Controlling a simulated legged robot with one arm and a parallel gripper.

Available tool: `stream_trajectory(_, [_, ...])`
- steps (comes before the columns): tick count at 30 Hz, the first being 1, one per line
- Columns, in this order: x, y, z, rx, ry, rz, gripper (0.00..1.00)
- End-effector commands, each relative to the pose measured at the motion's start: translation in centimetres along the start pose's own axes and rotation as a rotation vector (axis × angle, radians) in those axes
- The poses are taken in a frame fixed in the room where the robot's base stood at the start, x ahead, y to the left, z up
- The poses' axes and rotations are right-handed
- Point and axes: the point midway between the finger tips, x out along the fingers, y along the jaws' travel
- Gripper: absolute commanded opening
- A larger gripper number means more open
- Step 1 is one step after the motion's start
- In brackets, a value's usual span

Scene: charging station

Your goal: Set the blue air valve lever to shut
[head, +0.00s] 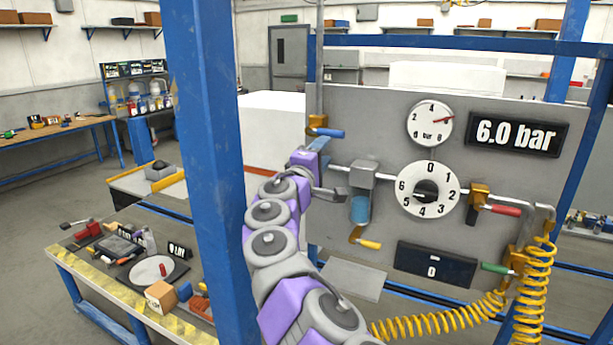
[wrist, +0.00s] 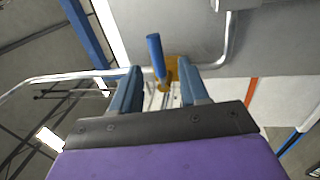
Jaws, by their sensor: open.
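The blue air valve lever (head: 330,133) sits on a brass valve body (head: 316,122) at the upper left of the grey panel. In the head view it points right, roughly crosswise to the vertical pipe. My gripper (head: 318,146) is just below it, at the end of the purple and grey arm. In the wrist view the blue lever (wrist: 154,52) stands up near the gap between the open fingers (wrist: 160,85), closer to the left finger. The brass valve body (wrist: 173,72) shows behind the gap. I cannot tell whether a finger touches the lever.
The panel also carries a round gauge (head: 430,123), a 6.0 bar display (head: 517,134), a numbered dial (head: 428,189), a yellow lever (head: 369,244), a red lever (head: 504,210) and a green lever (head: 496,268). A blue post (head: 207,150) stands left of my arm.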

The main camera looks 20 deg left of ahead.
Motion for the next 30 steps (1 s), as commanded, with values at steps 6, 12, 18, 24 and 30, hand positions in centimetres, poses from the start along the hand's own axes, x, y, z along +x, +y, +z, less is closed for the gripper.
stream_trajectory(6, [-1.7,-0.1,-0.1,-0.005,-0.002,0.002,0.45])
stream_trajectory(12, [-3.4,0.0,0.0,0.000,-0.001,0.001,0.45])
stream_trajectory(18, [-5.4,0.1,0.1,0.003,-0.002,0.003,0.45])
stream_trajectory(24, [-7.2,-0.2,0.0,0.002,0.000,-0.002,0.45])
stream_trajectory(30, [-8.0,-0.2,0.1,0.003,-0.001,-0.003,0.45])
